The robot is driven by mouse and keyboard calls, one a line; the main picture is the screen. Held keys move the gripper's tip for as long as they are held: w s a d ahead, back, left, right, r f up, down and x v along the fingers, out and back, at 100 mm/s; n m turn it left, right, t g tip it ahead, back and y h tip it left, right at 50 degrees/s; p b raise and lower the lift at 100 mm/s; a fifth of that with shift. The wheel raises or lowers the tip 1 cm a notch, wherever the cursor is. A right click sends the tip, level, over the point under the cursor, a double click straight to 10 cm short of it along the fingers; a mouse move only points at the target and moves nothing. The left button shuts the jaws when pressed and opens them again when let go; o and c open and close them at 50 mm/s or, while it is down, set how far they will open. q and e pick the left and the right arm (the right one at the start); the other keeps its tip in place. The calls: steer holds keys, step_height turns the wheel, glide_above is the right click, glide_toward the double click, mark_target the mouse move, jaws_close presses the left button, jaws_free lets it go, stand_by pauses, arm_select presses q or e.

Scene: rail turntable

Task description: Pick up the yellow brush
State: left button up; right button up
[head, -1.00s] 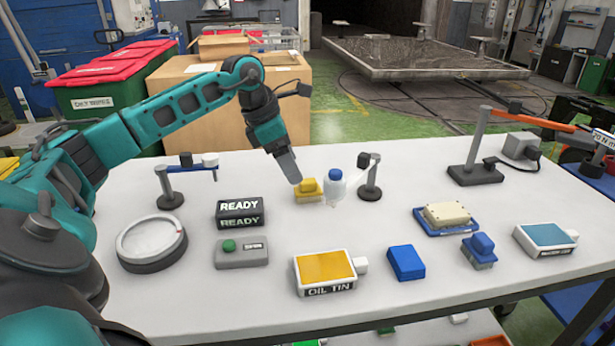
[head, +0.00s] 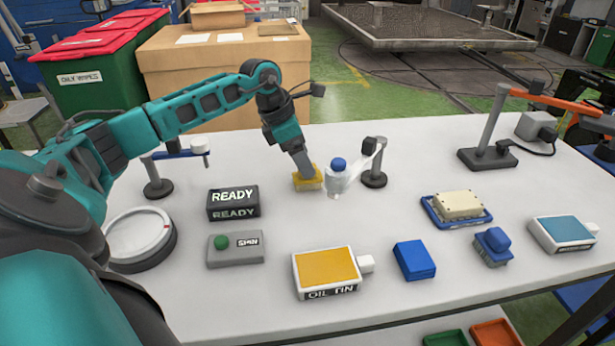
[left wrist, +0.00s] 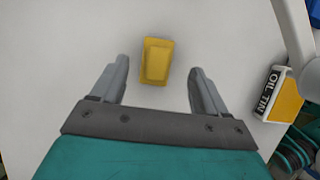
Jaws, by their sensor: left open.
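The yellow brush (head: 308,178) lies on the white table near its back edge, just left of a clear bottle with a blue cap. My left gripper (head: 304,172) comes down at a tilt right at the brush and hides part of it in the head view. In the left wrist view the yellow brush (left wrist: 157,61) lies ahead of and between the two spread fingers of the left gripper (left wrist: 160,75), with a gap on each side. The left gripper is open and empty. My right gripper is not in view.
The bottle (head: 337,178) and a small grey stand (head: 374,178) are close on the right. A READY sign (head: 233,202), an oil tin (head: 327,272) and a blue box (head: 414,260) stand nearer. The table between sign and brush is clear.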

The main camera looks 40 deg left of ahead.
arm_select(q)
steer(key=shift+x, duration=2.75)
steer(key=shift+a, duration=0.15)
steer(key=shift+c, duration=0.3)
steer(key=c, duration=1.1)
